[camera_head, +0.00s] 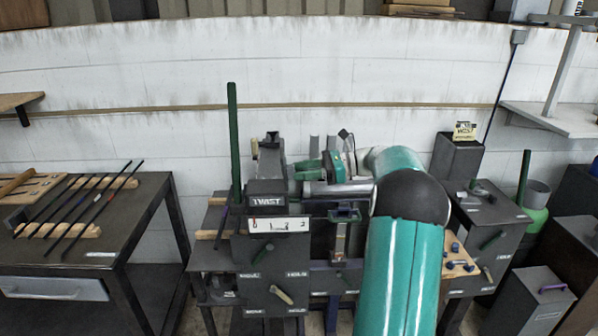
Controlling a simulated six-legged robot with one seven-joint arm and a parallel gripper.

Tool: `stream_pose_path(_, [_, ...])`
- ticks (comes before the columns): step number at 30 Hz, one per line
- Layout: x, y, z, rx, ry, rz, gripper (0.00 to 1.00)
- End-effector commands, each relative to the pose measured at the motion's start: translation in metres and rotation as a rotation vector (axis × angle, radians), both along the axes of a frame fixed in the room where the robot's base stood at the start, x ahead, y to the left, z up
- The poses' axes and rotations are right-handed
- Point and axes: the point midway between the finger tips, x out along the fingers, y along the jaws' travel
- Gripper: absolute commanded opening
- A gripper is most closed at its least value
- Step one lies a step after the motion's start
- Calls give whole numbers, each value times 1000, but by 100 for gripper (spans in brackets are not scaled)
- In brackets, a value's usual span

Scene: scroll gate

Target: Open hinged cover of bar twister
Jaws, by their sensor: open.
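The bar twister (266,192) is a dark grey machine marked "TWIST" at the middle of the camera_head view. A white scale plate (278,225) is on its front. A shiny grey cylinder (335,188) lies level to the right of the marked block, with green parts (308,166) behind it. I cannot tell which part is the hinged cover or how it stands. My teal arm with its black joint rises in front of the machine's right side and hides part of it.
A tall green lever (234,140) stands upright at the machine's left. A dark table (120,225) with several thin rods is further left. A grey cabinet (490,235) and a wooden block with blue pegs (458,262) are at the right. A white wall stands behind.

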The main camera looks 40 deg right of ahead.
Motion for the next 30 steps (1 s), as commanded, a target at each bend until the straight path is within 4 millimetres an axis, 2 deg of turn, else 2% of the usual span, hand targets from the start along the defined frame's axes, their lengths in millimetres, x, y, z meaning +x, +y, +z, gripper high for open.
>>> stream_pose_path(9, [-39,-57,8,0,-1,-5,42])
stream_pose_path(15, [-60,-88,12,0,0,-4,42])
stream_pose_path(21, [-69,-101,15,0,0,-1,42])
stream_pose_path(30, [-70,-102,15,0,0,-1,42])
